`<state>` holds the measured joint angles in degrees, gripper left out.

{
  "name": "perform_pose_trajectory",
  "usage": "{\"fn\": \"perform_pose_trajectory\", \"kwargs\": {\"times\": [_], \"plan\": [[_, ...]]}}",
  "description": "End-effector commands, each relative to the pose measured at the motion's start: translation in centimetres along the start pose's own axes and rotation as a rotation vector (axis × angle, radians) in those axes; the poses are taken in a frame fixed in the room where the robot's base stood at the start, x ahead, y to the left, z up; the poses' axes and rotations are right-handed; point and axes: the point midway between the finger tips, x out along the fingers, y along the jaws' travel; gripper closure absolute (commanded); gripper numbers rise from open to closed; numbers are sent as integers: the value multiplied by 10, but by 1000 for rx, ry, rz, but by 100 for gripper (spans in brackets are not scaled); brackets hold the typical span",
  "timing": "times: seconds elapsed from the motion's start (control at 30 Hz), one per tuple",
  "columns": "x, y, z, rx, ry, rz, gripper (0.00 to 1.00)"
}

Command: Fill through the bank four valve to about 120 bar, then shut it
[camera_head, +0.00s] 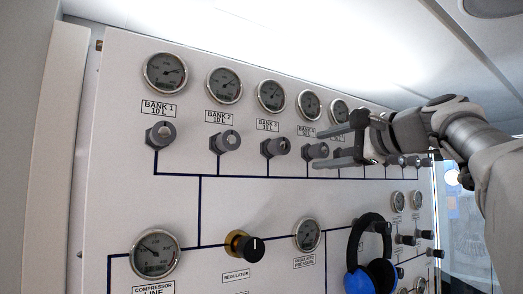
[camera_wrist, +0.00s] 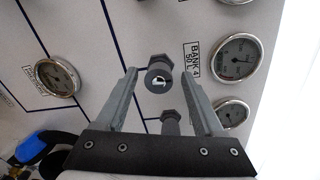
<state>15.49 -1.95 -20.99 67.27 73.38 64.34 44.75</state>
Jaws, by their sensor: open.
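The bank 4 valve knob (camera_wrist: 159,79) is a dark grey knob with a light mark on its face, left of the BANK 4 50 L label (camera_wrist: 194,60) in the wrist view. My gripper (camera_wrist: 160,74) is open, with one finger on each side of this knob; I cannot tell whether either finger touches it. In the head view my gripper (camera_head: 314,156) reaches in from the right and partly covers the knob (camera_head: 307,152). The bank 4 gauge (camera_head: 309,104) is above it and also shows in the wrist view (camera_wrist: 237,57); its reading is too small to tell.
A neighbouring valve knob (camera_wrist: 171,121) is close by, between my fingers lower down. The bank 3 knob (camera_head: 275,147) is just left of my fingertips. Below are a regulator knob (camera_head: 244,246), a compressor line gauge (camera_head: 155,254) and a hanging blue-and-black headset (camera_head: 382,274).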

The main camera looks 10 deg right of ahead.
Motion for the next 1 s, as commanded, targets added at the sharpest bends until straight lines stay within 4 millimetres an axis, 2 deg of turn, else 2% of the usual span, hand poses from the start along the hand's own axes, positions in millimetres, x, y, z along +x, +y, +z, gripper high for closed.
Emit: {"fn": "perform_pose_trajectory", "kwargs": {"times": [0.17, 0.27, 0.8, 1.0], "plan": [[-4, 1, 0, 0, 0, 1, 30], [-17, 1, -1, -1, 2, 0, 30], [-141, 0, -1, 0, 3, -1, 30], [-167, 0, 0, 0, 1, -1, 30]]}}
